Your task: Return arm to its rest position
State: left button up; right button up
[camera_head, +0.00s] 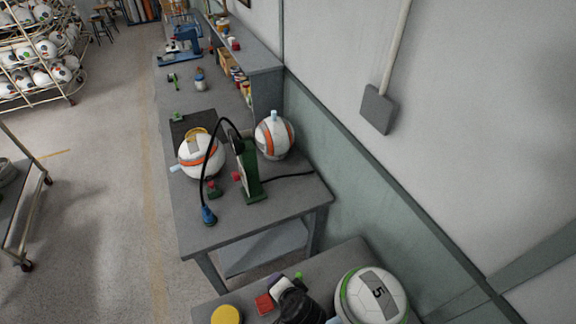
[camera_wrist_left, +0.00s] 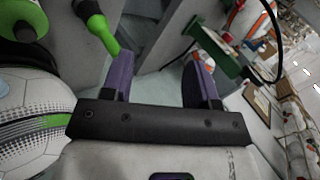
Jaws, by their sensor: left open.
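My left gripper (camera_wrist_left: 160,68) shows two purple fingers set apart in the left wrist view, with nothing held between them. In the head view it seems to be the dark shape with purple (camera_head: 290,284) at the bottom edge, above the near table. My right gripper is not in view.
A green press (camera_head: 249,170) stands on the grey workbench (camera_head: 240,227) between two orange-striped balls, one left (camera_head: 201,158) and one right (camera_head: 273,140). A black hose with a blue end (camera_head: 208,215) arches there. A yellow disc (camera_head: 227,314) and red block (camera_head: 264,303) lie on the near table.

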pick_arm(q)
jog(key=s+a+r+n+h+b, duration=0.2)
jog(key=s+a+n+h+b, duration=0.35)
jog(key=s+a, duration=0.5)
jog(key=s+a+f+n+g+y+b, duration=0.2)
jog(key=s+a+f+g+b, duration=0.15)
jog(key=s+a+f, duration=0.8)
notch_tip(320, 180, up, 24)
jog(key=s+d+p, duration=0.1)
jog(key=d+p, duration=0.1)
jog(key=p, duration=2.1)
jog(key=shift+s, duration=0.15)
jog(key=shift+m+h, duration=0.25)
